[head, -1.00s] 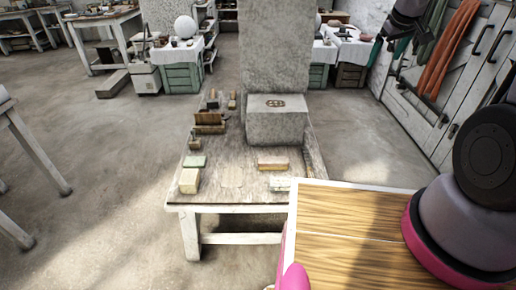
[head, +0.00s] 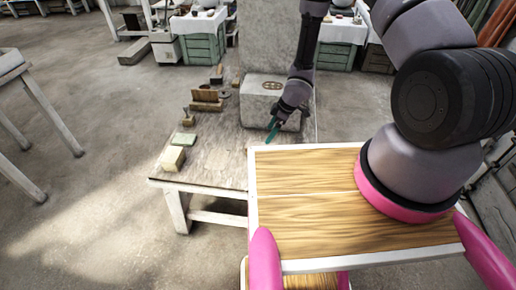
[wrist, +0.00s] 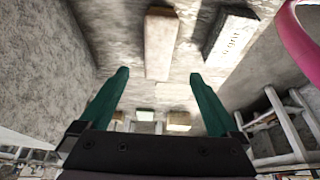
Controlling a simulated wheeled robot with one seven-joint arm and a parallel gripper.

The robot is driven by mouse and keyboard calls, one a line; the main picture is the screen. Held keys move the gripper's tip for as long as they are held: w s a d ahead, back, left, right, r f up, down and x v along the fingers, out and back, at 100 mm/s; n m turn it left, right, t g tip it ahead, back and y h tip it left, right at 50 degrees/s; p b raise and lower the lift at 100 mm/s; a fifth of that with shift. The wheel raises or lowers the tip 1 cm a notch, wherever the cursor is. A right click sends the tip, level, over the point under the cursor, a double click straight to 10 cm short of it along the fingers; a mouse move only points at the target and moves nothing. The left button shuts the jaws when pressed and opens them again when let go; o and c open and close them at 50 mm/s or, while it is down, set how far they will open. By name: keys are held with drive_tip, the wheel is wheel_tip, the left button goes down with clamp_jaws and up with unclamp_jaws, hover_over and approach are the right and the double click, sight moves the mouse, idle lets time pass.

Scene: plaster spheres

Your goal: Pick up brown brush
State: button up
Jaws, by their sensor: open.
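In the wrist view, a pale brown block-shaped piece (wrist: 160,42), which looks like the brown brush, lies on the worktable. My gripper (wrist: 158,76) is open and empty, with its two teal fingers on either side of the near end of this piece in the picture. I cannot tell the height gap. In the head view my gripper (head: 272,131) hangs over the right part of the worktable (head: 215,160), in front of the stone block (head: 262,98). There, the gripper and my own wooden top hide most of the brush's place.
A grey lettered block (wrist: 228,37) lies beside the brown piece. The big stone block stands close behind my gripper. A cream block (head: 173,159), a green block (head: 183,139) and small wooden pieces (head: 206,101) lie at the table's left. The table's middle is clear.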

drive_tip(key=x, duration=1)
drive_tip(key=shift+w+d, duration=0.15)
clamp_jaws()
drive_tip(key=shift+r, duration=0.15)
wheel_tip(320, 180, up, 10)
drive_tip(key=shift+f, duration=0.1)
drive_tip(key=c, duration=0.8)
unclamp_jaws()
drive_tip(key=c, duration=0.5)
